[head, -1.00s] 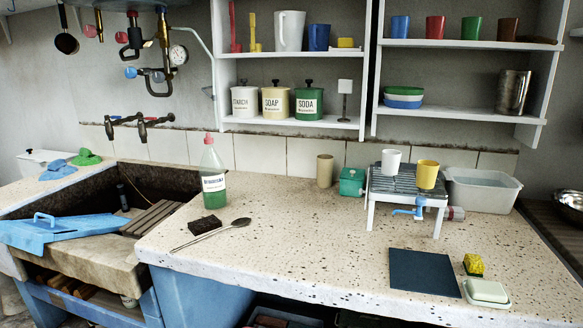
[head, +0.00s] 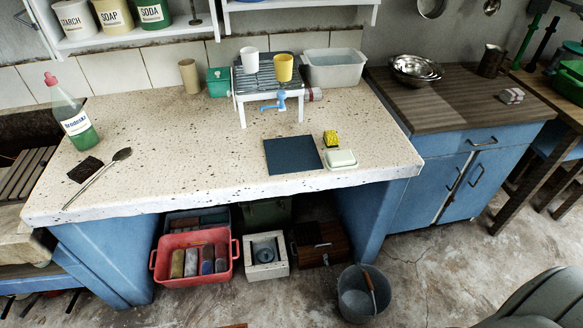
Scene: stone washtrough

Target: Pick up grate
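Two slatted, grate-like things are in view, and I cannot tell for certain which is the grate. A slatted wooden rack (head: 22,172) lies in the stone trough (head: 18,126) at the left edge, partly cut off by the frame. A dark ridged grid forms the top (head: 266,72) of a small white stand (head: 242,101) on the speckled counter. A white cup (head: 249,60) and a yellow cup (head: 283,67) stand on this top.
A soap bottle (head: 74,118), spoon (head: 98,178), dark mat (head: 292,155), yellow sponge (head: 331,138) and soap dish (head: 341,159) are on the counter (head: 190,135). Below are a red crate (head: 194,254) and a metal bucket (head: 368,293). The middle of the counter is clear.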

